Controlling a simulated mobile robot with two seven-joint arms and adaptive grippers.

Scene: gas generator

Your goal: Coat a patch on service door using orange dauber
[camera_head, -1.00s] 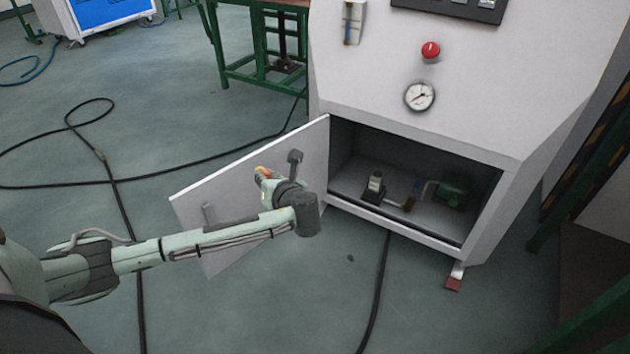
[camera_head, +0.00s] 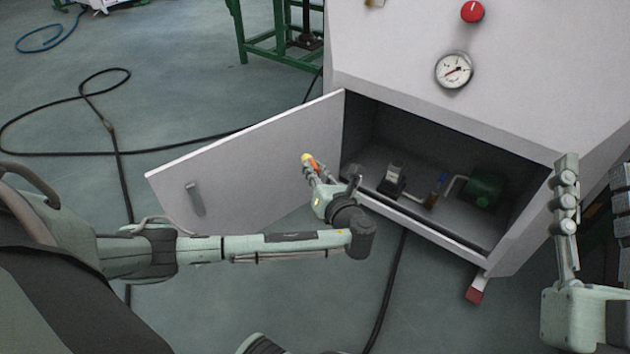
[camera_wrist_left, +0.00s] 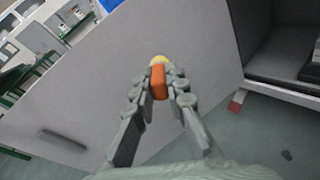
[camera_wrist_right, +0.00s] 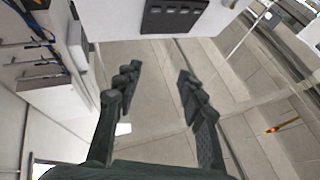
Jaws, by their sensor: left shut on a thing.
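The service door (camera_head: 250,165) stands open, hinged at the left side of the cabinet opening, with a grey handle (camera_head: 194,198) near its free edge. My left gripper (camera_head: 309,168) is shut on the orange dauber (camera_head: 313,164), whose yellow tip (camera_head: 306,157) points toward the door face. In the left wrist view the dauber (camera_wrist_left: 158,82) sits between the fingers with its tip (camera_wrist_left: 157,62) in front of the door panel (camera_wrist_left: 170,30). I cannot tell whether the tip touches the door. My right gripper (camera_wrist_right: 155,85) is open and empty, and its fingers also show at the right of the head view.
The generator cabinet (camera_head: 420,70) carries a gauge (camera_head: 454,70) and a red knob (camera_head: 472,12). Its open compartment holds a green motor (camera_head: 485,190) and small fittings. A black cable (camera_head: 385,290) lies on the floor. A green table frame (camera_head: 280,40) stands behind.

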